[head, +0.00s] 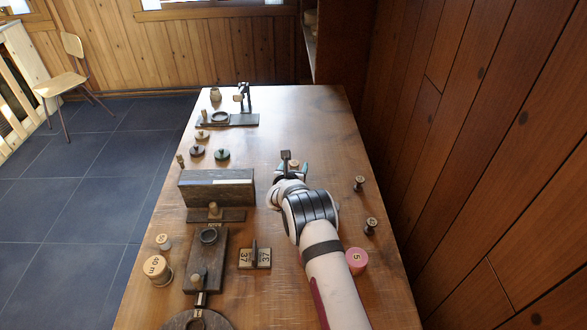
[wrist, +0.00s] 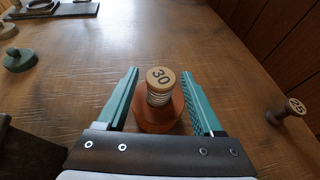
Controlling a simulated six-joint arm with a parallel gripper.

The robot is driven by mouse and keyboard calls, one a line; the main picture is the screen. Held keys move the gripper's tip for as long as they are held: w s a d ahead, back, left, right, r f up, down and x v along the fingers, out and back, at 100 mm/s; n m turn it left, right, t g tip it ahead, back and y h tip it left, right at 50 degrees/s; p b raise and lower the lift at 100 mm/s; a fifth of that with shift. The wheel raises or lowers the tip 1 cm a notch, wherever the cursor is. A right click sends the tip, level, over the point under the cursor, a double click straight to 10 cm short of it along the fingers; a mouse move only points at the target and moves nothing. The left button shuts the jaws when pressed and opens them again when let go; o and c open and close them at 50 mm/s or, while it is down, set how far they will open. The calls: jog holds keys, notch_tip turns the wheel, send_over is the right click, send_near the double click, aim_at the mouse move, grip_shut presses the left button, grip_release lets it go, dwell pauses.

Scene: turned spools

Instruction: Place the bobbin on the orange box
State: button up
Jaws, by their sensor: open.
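A bobbin (wrist: 160,86) with a pale wooden top marked 30 and a light wound body stands upright on a round orange-brown box (wrist: 157,120) in the wrist view. My gripper (wrist: 160,73) is open, with one green finger on each side of the bobbin and a visible gap to each. The lower part of the box is hidden behind my gripper's body. In the head view my gripper (head: 291,167) is over the middle of the table, and the bobbin's pale top (head: 294,163) shows between its fingers; the box is mostly hidden there.
Two small spools (head: 359,183) (head: 370,226) and a pink round piece (head: 356,262) stand to the right. The table's far right part is clear.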

jog(key=v, duration=1.2)
jog(key=s+d+r+m+g+h, duration=0.2)
jog(key=s+d+r+m+h, duration=0.15)
jog(key=d+r+m, duration=0.3)
jog(key=s+d+r+m+g+h, duration=0.2)
jog(key=s+d+r+m+h, duration=0.15)
jog(key=d+r+m, duration=0.35)
jog(key=s+d+r+m+g, duration=0.1)
jog(key=s+d+m+g, duration=0.15)
jog(key=s, duration=0.25)
jog(key=s+d+m+g, duration=0.2)
jog(key=s+d+m, duration=0.2)
jog(key=s, duration=0.2)
jog(key=s+a+m+g+y, duration=0.3)
jog(key=s+m+g+y, duration=0.2)
jog(key=s+m, duration=1.15)
jog(key=s+a+f+m+y, duration=0.1)
jog(key=s+a+m+y, duration=0.2)
jog(key=s+a+y, duration=0.3)
jog(key=s+a, duration=0.5)
jog(key=shift+a, duration=0.2)
